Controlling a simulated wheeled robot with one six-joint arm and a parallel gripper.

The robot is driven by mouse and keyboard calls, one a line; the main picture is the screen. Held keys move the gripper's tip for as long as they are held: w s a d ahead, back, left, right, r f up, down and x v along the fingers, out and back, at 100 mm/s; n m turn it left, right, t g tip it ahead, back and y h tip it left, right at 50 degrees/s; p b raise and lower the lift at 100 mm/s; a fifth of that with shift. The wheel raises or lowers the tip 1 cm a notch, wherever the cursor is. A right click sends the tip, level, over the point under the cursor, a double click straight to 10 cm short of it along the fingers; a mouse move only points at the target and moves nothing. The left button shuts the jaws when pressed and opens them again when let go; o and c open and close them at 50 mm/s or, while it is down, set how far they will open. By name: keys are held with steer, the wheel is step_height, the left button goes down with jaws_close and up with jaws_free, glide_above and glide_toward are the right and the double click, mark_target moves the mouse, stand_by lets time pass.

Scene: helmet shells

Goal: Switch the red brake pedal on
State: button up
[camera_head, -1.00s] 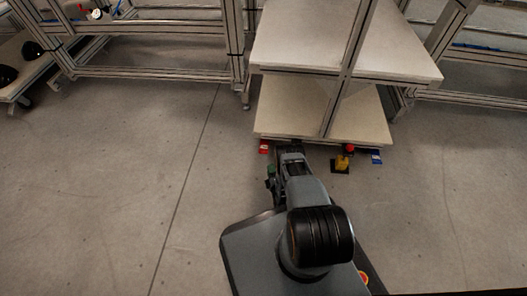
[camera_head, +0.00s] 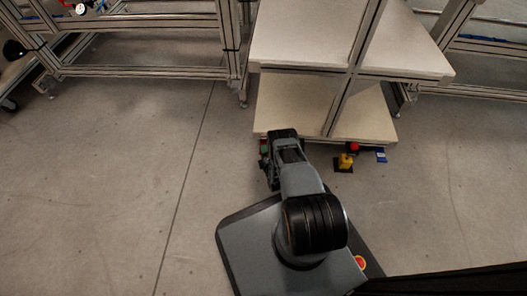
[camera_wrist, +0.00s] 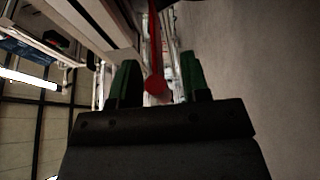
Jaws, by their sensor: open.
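The red brake pedal (camera_wrist: 155,50) shows in the wrist view as a thin red bar with a rounded end, between the two green fingers of my gripper (camera_wrist: 159,78). The fingers are apart, one on each side of it. I cannot tell whether either finger touches it. In the head view my gripper (camera_head: 266,160) is low, by the front edge of the lower shelf, and hides nearly all of the red pedal.
A two-level white shelf cart (camera_head: 285,108) stands directly ahead. Metal-framed benches (camera_head: 140,72) stand behind. The grey floor (camera_head: 110,185) is clear on both sides.

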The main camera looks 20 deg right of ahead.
jaws_close()
stand_by(0.3)
